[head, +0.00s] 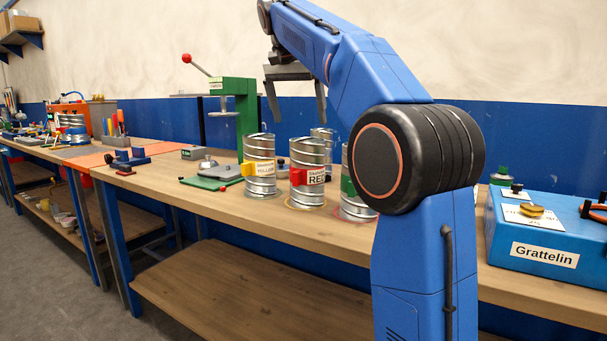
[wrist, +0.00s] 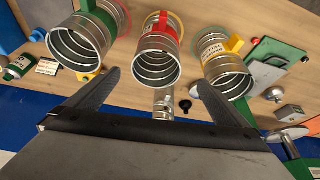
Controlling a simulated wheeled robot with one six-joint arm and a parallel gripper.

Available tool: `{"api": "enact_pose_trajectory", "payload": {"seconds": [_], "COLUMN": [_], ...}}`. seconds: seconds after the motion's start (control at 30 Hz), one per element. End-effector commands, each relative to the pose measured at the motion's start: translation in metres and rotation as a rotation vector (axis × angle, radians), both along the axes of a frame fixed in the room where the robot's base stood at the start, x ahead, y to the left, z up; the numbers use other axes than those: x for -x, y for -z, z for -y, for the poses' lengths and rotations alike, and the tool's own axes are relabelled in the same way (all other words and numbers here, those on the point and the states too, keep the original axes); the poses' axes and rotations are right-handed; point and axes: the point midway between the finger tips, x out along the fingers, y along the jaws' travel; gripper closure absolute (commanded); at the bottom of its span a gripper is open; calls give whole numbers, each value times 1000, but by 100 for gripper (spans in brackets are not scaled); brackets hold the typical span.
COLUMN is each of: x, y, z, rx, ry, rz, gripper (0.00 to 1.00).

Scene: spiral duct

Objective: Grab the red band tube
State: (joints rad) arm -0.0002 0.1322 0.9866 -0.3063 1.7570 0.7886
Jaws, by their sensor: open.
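The red band tube (head: 307,187) is a ribbed silver metal tube with a red clip and a label reading RED. It stands upright on the workbench, between a yellow band tube (head: 260,165) and a green band tube (head: 350,203) partly hidden by my arm. My gripper (head: 297,120) is open and empty, above the tubes. In the wrist view, the red band tube (wrist: 157,62) shows its open mouth between and beyond my two fingertips (wrist: 157,80). The fingers appear apart from it.
Another silver tube (head: 322,142) stands behind the red one. A green press (head: 235,100) with a red-knobbed lever stands behind left. A blue Grattelin box (head: 545,235) is at the right. The wooden bench (head: 215,210) has bare room at its front edge.

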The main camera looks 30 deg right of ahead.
Motion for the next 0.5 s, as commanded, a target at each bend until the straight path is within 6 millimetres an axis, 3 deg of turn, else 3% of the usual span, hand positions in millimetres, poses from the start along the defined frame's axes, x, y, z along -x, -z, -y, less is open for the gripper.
{"api": "enact_pose_trajectory", "payload": {"seconds": [0.3, 0.5], "x": [-13, -19], "y": [53, 77], "z": [17, 25], "rx": [0, 0], "ry": [0, -1], "rz": [-3, -2], "gripper": [0, 0]}}
